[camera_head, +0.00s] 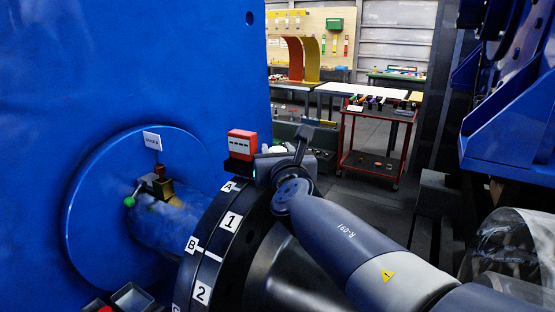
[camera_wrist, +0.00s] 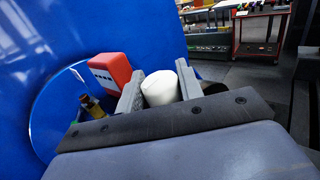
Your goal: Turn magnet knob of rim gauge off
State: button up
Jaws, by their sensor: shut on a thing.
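The rim gauge is a red box with a white, dark-marked face (camera_head: 242,145), sitting on top of the dark rim (camera_head: 208,243) near label A. In the wrist view the red gauge (camera_wrist: 110,70) stands just left of my gripper. My gripper (camera_wrist: 160,90) has its two grey fingers on either side of a white rounded knob and is shut on it. The knob (camera_wrist: 160,88) appears to be the gauge's magnet knob; its join to the gauge is hidden.
A blue wall and round blue flange (camera_head: 88,200) fill the left. A brass valve (camera_head: 157,184) with a green-balled lever and a white tag stands on the shaft. A red cart (camera_head: 375,155) and workbenches stand behind. A clear curved cover (camera_head: 515,245) is at lower right.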

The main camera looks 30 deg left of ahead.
jog(key=shift+f+n+g+y+b, duration=0.2)
jog(key=shift+n+g+y+b, duration=0.55)
jog(key=shift+b, duration=1.05)
jog(key=shift+s+r, duration=0.1)
jog(key=shift+r, duration=0.1)
jog(key=o, duration=1)
jog(key=v, duration=1)
jog(key=shift+s+d+b, duration=0.15)
jog(key=shift+d+b, duration=0.15)
jog(key=shift+d, duration=0.05)
jog(key=shift+a, duration=0.1)
